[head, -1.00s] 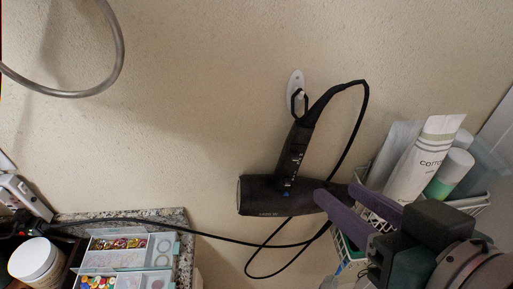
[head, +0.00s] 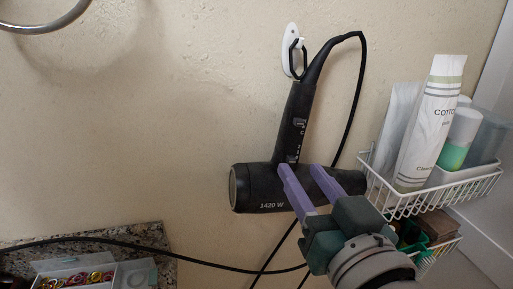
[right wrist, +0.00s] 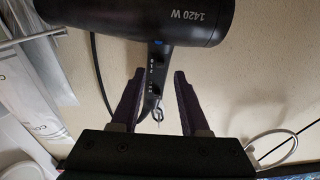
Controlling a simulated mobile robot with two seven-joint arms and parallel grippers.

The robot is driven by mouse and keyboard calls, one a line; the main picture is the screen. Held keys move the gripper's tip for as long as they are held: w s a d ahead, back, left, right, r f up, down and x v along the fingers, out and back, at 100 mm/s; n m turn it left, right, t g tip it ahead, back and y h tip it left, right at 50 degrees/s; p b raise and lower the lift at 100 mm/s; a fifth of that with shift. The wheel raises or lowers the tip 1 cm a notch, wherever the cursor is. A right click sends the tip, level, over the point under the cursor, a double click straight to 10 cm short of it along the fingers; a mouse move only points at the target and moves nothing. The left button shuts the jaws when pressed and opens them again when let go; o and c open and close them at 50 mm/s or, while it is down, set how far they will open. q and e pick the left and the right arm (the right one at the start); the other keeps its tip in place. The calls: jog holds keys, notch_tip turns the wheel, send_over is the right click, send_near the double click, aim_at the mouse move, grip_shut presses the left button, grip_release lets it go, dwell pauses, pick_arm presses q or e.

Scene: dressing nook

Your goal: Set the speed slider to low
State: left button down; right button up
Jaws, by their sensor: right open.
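A black hair dryer (head: 262,188) marked "1420 W" hangs handle-up by a black loop from a white wall hook (head: 289,50). Its handle (head: 302,100) carries two small switch areas, an upper one (head: 299,123) and a lower one (head: 294,154); I cannot tell which is the speed slider or where it is set. My right gripper (head: 299,168) is open, its purple fingers reaching over the barrel towards the handle's base. In the right wrist view the handle (right wrist: 157,78) shows between the spread fingers (right wrist: 159,73), with no clear contact. My left gripper is not in view.
A white wire rack (head: 440,192) with a cotton bag (head: 430,125) and bottles is on the wall at right. A black cord (head: 359,90) loops behind the dryer. A stone counter (head: 95,240) with a tray is at lower left.

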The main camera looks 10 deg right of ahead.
aim_at(291, 159)
jog(key=shift+w, duration=1.45)
jog(key=shift+c, duration=0.3)
grip_shut()
